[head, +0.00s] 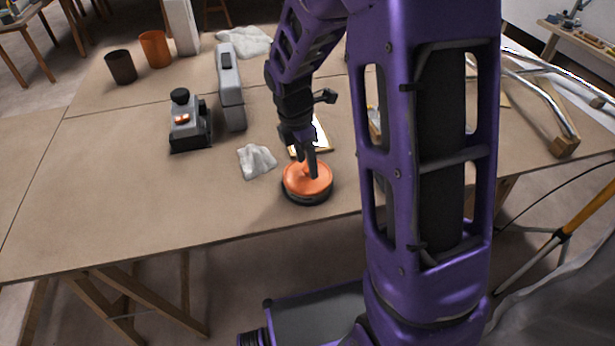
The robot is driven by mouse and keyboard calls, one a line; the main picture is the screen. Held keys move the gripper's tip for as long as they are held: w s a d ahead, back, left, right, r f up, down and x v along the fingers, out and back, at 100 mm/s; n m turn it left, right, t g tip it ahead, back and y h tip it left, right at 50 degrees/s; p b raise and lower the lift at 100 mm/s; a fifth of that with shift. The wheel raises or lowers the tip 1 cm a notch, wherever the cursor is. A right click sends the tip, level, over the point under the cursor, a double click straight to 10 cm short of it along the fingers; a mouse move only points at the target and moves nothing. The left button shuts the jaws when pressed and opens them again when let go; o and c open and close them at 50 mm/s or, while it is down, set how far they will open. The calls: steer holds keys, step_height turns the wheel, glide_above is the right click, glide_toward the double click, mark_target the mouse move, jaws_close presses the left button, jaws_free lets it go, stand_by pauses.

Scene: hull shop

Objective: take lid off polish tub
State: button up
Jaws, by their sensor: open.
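The polish tub (309,201) stands near the front edge of the table, a low dark round tub. Its orange lid (295,183) sits on top and has a raised knob in the middle. My gripper (308,170) points down over the lid, with its dark fingers at the knob. The jaws are open. The fingers hide part of the knob, and I cannot tell whether they touch it.
A crumpled white cloth (257,161) lies left of the tub. A grey sander (190,125) and a long grey block (229,88) stand farther left. Bent metal tubing (541,95) lies at the right. The table's (110,200) front left is clear.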

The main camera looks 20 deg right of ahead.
steer(key=shift+d+f, duration=0.1)
steer(key=shift+f, duration=0.55)
jaws_close()
steer(key=shift+r, duration=0.1)
